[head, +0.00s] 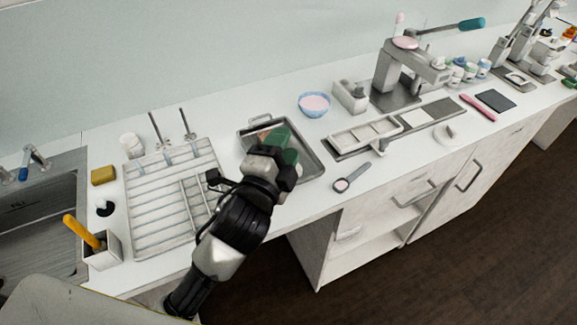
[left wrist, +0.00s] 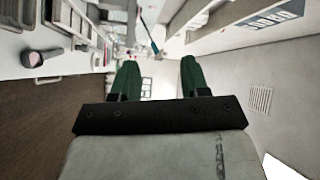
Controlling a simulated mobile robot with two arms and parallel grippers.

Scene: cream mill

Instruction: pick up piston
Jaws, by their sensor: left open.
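No part is plainly recognisable as the piston. In the head view, a grey press-like machine (head: 387,72) stands at the back of the counter, with a pink round top (head: 405,42), a small upright pink-tipped piece (head: 399,19) and a teal-ended lever (head: 471,24). A dark-handled tool with a pink round face (head: 342,185) lies near the front edge; it also shows in the left wrist view (left wrist: 38,58). My left gripper (head: 281,145) is above the grey tray, with green fingers; in the left wrist view (left wrist: 158,75) they are apart with nothing between. My right gripper is out of view.
A grey metal tray (head: 313,164) lies under my left gripper. A white drying rack (head: 140,212), a yellow sponge (head: 103,175) and a sink (head: 38,225) are at the left. A blue bowl (head: 314,105) and a pale rail-like holder (head: 365,136) stand right of the tray.

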